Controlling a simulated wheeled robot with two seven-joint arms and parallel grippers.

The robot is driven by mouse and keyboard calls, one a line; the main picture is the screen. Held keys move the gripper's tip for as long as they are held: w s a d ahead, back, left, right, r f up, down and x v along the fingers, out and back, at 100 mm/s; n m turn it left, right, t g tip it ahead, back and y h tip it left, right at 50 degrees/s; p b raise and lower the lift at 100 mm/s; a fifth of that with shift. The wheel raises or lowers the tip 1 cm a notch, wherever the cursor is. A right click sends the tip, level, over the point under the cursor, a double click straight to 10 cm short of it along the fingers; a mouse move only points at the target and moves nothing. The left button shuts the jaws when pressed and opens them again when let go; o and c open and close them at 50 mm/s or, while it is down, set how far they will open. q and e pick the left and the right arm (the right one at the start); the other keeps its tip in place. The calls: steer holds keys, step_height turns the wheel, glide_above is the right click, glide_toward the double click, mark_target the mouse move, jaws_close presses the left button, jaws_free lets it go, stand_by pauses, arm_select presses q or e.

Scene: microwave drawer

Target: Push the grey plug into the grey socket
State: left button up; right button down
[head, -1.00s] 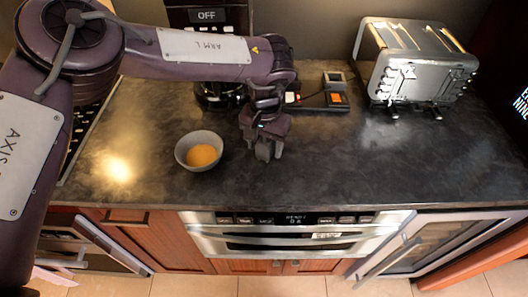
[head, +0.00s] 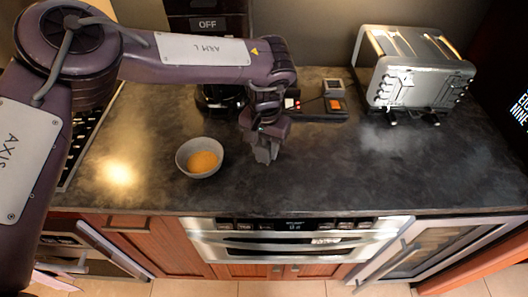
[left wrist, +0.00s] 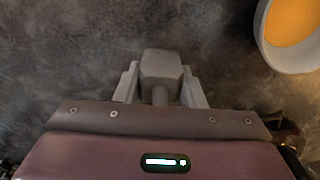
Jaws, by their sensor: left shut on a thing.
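My left gripper (head: 266,152) is shut on the grey plug, above the dark counter and right of a bowl. In the left wrist view the plug (left wrist: 161,67) is a grey block with a narrower neck, gripped between the two grey fingers (left wrist: 160,86). In the head view the plug is hard to tell from the fingers. A black power strip (head: 318,116) lies behind and right of the gripper. A grey square socket (head: 333,86) stands at its back side, beside an orange square (head: 335,105). The gripper is apart from both. My right gripper is not in view.
A grey bowl (head: 182,164) with orange contents is left of the gripper. A silver toaster (head: 418,75) stands at the back right. A black coffee maker (head: 207,55) is behind my left arm. The counter's front right (head: 390,175) is clear.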

arm_select(q)
steer(key=shift+r+p, duration=1.3)
steer(key=shift+r, duration=0.9)
